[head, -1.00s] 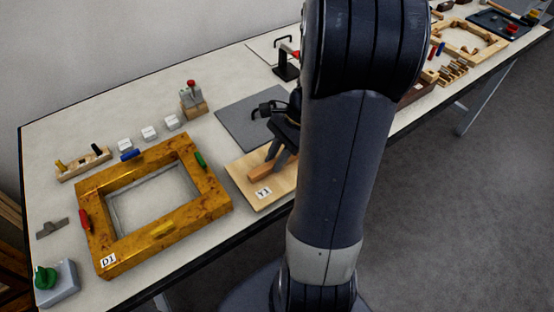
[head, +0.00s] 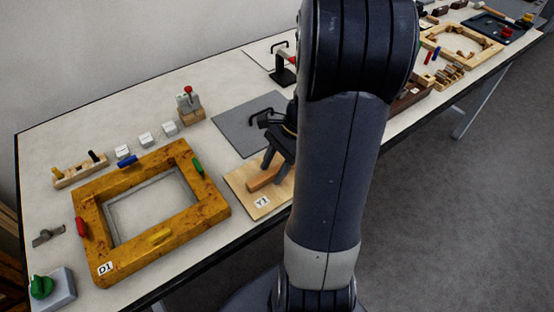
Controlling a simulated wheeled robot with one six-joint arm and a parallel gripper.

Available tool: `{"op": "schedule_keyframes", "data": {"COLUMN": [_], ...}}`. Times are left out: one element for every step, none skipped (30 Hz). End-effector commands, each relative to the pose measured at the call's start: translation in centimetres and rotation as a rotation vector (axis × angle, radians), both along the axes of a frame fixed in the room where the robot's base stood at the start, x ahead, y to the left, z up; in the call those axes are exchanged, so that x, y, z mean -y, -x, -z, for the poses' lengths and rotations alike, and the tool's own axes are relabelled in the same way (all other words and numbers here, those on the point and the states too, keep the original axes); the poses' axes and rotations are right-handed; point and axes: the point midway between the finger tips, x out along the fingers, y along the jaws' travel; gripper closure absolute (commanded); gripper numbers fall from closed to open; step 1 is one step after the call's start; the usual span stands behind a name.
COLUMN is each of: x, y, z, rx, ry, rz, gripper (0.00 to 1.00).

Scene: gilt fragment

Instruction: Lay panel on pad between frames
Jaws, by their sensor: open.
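A thin wooden panel (head: 238,183) labelled Y1 lies at the front edge of the bench, with a brown wooden bar (head: 263,179) on top. My gripper (head: 262,173) is open, its fingers pointing down at the bar; my arm hides its far side and part of the panel. A gilt frame (head: 92,222) labelled D1 lies flat at the left. A light wooden frame (head: 432,43) lies at the far right end.
White blocks (head: 145,140) stand behind the gilt frame. A red-knobbed wooden block (head: 190,106) stands left of the pad. A black stand with a red part (head: 283,75) is behind it. A grey box with a green knob (head: 52,291) sits at the front left.

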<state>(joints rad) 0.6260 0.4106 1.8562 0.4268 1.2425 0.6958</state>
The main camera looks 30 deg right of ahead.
Motion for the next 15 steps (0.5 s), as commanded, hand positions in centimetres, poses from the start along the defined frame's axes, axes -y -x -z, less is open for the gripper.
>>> {"op": "schedule_keyframes", "data": {"x": [0.1,0.2,0.5,0.7,1.0,1.4,1.7,2.1,2.5,2.8,3.2,3.6,3.9,4.2,4.6], "y": [0.0,-0.1,-0.1,-0.1,-0.1,-0.1,-0.1,-0.2,-0.2,-0.2,-0.2,-0.2,-0.2,-0.2,-0.2], "z": [-0.4,-0.6,-1.0,-1.4,-1.8,-2.5,-3.1,-3.7,-4.5,-5.1,-5.6,-6.4,-6.9,-7.4,-8.0], "rx": [0.001,0.003,0.003,0.004,0.005,0.004,0.005,0.006,0.006,0.005,0.006,0.004,0.004,0.004,0.003], "ry": [0.001,0.002,0.002,0.003,0.004,0.004,0.004,0.004,0.004,0.004,0.004,0.004,0.004,0.004,0.003], "rz": [0.000,0.001,0.001,0.001,0.002,0.001,0.002,0.002,0.002,0.002,0.002,0.002,0.002,0.002,0.001], "gripper": [0.59,0.59,0.59,0.59,0.59,0.59,0.59,0.59,0.59,0.59,0.59,0.59,0.59,0.59,0.59]}}
